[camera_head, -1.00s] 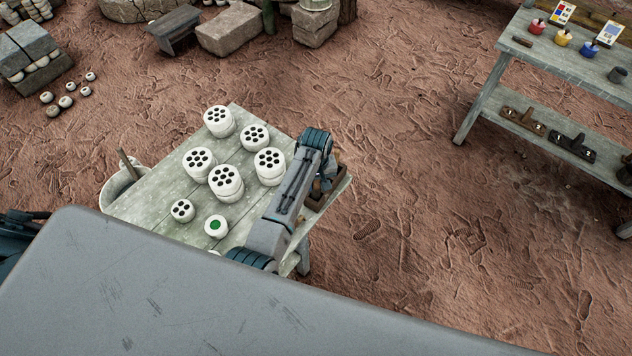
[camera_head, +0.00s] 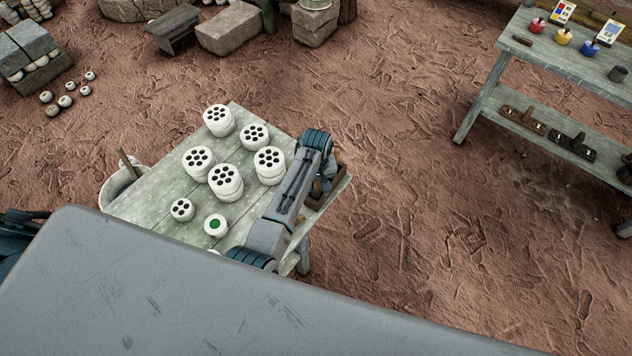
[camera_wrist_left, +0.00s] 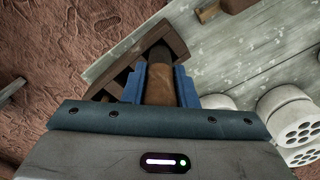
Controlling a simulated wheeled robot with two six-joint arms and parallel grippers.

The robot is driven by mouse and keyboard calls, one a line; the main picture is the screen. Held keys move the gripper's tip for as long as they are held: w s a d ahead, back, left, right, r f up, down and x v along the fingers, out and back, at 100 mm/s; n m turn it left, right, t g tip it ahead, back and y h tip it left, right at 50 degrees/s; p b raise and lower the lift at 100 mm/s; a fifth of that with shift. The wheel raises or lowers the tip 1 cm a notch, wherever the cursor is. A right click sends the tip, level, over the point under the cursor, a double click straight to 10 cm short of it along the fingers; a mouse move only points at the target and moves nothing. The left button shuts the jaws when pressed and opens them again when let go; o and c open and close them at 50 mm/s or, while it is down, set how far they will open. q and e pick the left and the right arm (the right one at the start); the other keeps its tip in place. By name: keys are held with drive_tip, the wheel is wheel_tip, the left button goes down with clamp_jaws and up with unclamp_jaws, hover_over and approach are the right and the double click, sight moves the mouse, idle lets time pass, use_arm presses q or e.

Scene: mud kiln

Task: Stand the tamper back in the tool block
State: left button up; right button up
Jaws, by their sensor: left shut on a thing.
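My left gripper (camera_wrist_left: 161,88) is shut on the tamper (camera_wrist_left: 160,90), a brown round shaft with a darker end, in the left wrist view. The dark end points away from the gripper, over or into the wooden tool block (camera_wrist_left: 176,38); I cannot tell how deep it sits. In the head view the left gripper (camera_head: 323,186) is mostly hidden by its own arm, at the right corner of the table. The brown tool block (camera_head: 319,204) shows only partly there, under and beside the gripper. My right gripper is not in view.
The pale plank table (camera_head: 150,205) carries several white cylinders with black holes (camera_head: 226,177) and one with a green top (camera_head: 215,225). A bucket (camera_head: 118,185) stands at its left side. A shelf table (camera_head: 545,60) stands far right. Open ground lies between.

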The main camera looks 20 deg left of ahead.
use_arm(q)
drive_tip(key=shift+f+b, duration=0.4)
drive_tip(key=shift+f, duration=0.75)
drive_tip(key=o, duration=1.6)
drive_tip(key=shift+r, duration=0.1)
drive_tip(key=shift+r+p, duration=0.7)
drive_tip(key=shift+r, duration=2.2)
